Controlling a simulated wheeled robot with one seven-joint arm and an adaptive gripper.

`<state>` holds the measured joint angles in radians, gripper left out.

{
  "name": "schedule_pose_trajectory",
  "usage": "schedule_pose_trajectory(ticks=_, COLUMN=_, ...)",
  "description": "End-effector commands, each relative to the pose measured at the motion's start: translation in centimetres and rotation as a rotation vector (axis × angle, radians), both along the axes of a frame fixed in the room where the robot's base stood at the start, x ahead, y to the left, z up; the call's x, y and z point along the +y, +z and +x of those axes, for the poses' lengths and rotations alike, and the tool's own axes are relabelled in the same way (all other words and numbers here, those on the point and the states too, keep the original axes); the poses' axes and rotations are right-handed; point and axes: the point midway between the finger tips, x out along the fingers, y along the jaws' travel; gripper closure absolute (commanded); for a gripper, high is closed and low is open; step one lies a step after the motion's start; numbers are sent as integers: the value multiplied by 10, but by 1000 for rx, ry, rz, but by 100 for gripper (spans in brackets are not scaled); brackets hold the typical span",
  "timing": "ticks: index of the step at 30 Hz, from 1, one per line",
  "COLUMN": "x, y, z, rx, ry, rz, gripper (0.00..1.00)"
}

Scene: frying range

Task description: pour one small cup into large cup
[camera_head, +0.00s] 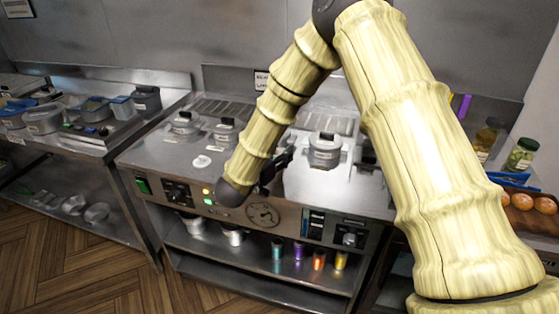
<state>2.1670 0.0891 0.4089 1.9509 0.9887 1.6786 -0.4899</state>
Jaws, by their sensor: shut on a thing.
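My gripper (280,165) is dark and partly hidden behind the arm's last link. It is over the front of the steel range, left of a lidded pot. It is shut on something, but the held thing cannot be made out. Several small coloured cups stand upright on the shelf under the range: a teal cup (277,251), a purple cup (298,252), an orange cup (319,259) and a yellow cup (340,261). Two larger pale metal cups, one left (193,223) and one right (233,235), stand left of them. I cannot tell which is the task's large cup.
Lidded pots sit on the range top, one (325,151) close to my gripper and others (184,124) farther left. A pale round disc (202,161) lies near the front. Jars (521,154) and orange balls (521,201) are at right. My arm hides much of the right side.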

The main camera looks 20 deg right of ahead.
Motion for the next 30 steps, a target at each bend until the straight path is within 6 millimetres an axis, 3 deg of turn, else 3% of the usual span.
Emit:
schedule_pose_trajectory(ticks=9, x=0, y=-6, z=0, rx=-134, ry=2, rz=65, gripper=77)
schedule_pose_trajectory(ticks=11, x=0, y=7, z=0, rx=-134, ry=2, rz=64, gripper=77)
schedule_pose_trajectory(ticks=18, x=0, y=21, z=0, rx=-132, ry=2, rz=65, gripper=77)
schedule_pose_trajectory(ticks=30, x=0, y=26, z=0, rx=-130, ry=1, rz=63, gripper=77)
